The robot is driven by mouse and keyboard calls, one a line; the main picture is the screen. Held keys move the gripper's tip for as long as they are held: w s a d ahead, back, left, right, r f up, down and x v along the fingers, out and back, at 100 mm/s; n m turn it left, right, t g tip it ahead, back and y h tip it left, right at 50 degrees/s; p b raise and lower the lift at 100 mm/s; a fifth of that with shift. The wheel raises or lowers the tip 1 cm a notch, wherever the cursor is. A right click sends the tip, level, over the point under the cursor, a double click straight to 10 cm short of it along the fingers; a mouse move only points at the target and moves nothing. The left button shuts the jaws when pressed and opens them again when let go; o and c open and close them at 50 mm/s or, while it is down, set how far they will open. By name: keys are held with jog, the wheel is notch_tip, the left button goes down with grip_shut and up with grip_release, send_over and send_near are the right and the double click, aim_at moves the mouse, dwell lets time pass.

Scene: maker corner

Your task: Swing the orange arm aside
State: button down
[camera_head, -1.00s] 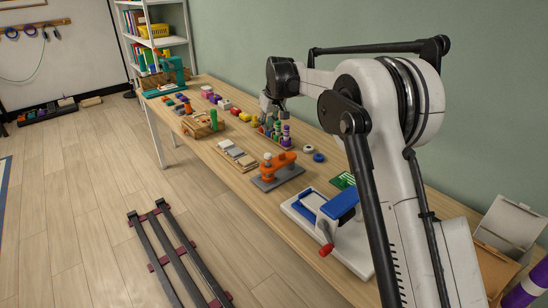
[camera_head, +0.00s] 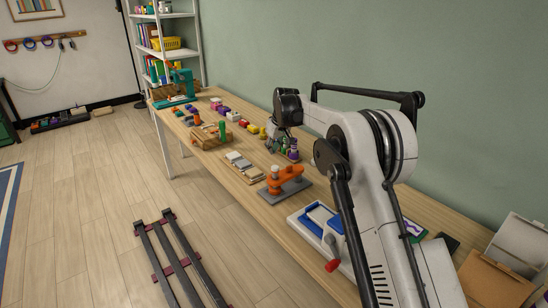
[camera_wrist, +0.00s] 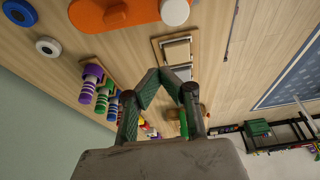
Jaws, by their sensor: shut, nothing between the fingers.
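The orange arm (camera_head: 281,183) lies over a grey base plate (camera_head: 296,191) on the workbench, with a pale round knob (camera_head: 275,171) at its left end. In the wrist view the orange arm (camera_wrist: 115,14) crosses the top edge, with the white knob (camera_wrist: 175,11) at its right end. My gripper (camera_head: 274,147) is over the bench behind the orange arm, apart from it. In the wrist view my gripper (camera_wrist: 162,73) has its fingertips together with nothing between them. Part of the orange arm is cut off by the wrist view's edge.
A rack of purple, green and white pegs (camera_wrist: 97,86) stands close to my gripper. Grey blocks in a wooden tray (camera_head: 243,166) lie left of the orange arm. A blue and white fixture with a red knob (camera_head: 332,265) is nearer.

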aim_at(286, 173)
jog(key=x, duration=0.9)
jog(key=shift+s+d, duration=0.65)
jog(key=shift+s, duration=0.15)
jog(key=shift+s+d, duration=0.6)
jog(key=shift+s, duration=0.2)
jog(key=shift+s+a, duration=0.1)
